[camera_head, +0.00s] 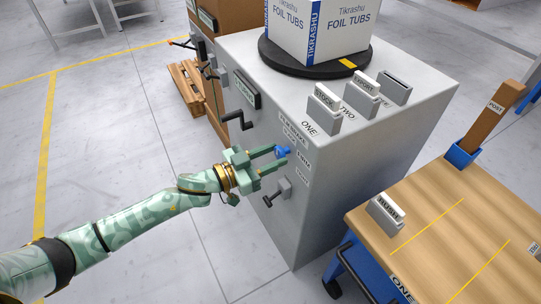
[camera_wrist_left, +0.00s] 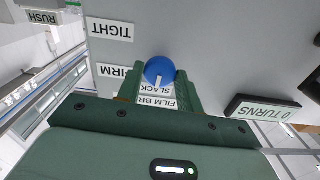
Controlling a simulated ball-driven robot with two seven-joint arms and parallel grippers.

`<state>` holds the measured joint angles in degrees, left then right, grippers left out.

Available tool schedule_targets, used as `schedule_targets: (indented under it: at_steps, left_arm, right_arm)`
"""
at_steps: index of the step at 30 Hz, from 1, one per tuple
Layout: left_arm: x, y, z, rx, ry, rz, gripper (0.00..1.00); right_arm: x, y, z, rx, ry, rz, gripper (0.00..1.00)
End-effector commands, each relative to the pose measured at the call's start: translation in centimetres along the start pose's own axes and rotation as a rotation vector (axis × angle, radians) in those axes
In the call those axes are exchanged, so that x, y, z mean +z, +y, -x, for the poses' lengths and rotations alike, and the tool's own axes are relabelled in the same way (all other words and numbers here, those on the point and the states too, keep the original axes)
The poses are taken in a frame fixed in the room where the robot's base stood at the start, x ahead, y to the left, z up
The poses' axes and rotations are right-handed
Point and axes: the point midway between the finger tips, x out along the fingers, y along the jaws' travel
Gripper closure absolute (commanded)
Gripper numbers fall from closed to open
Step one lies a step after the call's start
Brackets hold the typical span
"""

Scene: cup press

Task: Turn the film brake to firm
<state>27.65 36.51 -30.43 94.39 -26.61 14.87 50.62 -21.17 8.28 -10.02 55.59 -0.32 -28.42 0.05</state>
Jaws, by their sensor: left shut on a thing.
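The film brake knob is a round blue knob (camera_head: 282,152) on the side of the grey machine. My left gripper (camera_head: 278,158) is shut on it, with a green finger on either side. In the left wrist view the blue knob (camera_wrist_left: 158,70) sits between the fingertips (camera_wrist_left: 159,78). A white line on the knob points toward the SLACK label (camera_wrist_left: 157,88). The FIRM label (camera_wrist_left: 113,71) is partly hidden by a finger, and the TIGHT label (camera_wrist_left: 109,30) is clear of it. The film brake label (camera_wrist_left: 157,101) is partly covered. My right gripper is not in view.
A black crank (camera_head: 236,121) is above left of my gripper, and a smaller handle (camera_head: 276,194) is below it. A TURNS counter (camera_wrist_left: 262,108) shows in the wrist view. A wooden table (camera_head: 450,235) stands at right. Floor at left is open.

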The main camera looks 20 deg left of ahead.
Motion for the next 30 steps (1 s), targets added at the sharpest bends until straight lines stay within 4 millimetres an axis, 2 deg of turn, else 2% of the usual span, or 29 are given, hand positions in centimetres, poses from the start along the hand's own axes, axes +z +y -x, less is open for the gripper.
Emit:
schedule_targets:
  at_steps: [3, 18, 30]
  left_arm:
    - [-0.2, 0.0, 0.0, -0.001, 0.0, -0.064, 0.87]
    - [-0.1, 0.0, 0.1, -0.001, -0.002, -0.51, 0.87]
    - [0.1, 0.0, 0.1, 0.0, -0.003, -0.829, 0.87]
  right_arm:
    - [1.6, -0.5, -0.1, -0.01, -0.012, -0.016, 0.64]
    - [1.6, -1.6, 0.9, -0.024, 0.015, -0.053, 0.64]
    - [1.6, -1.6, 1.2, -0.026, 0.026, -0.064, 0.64]
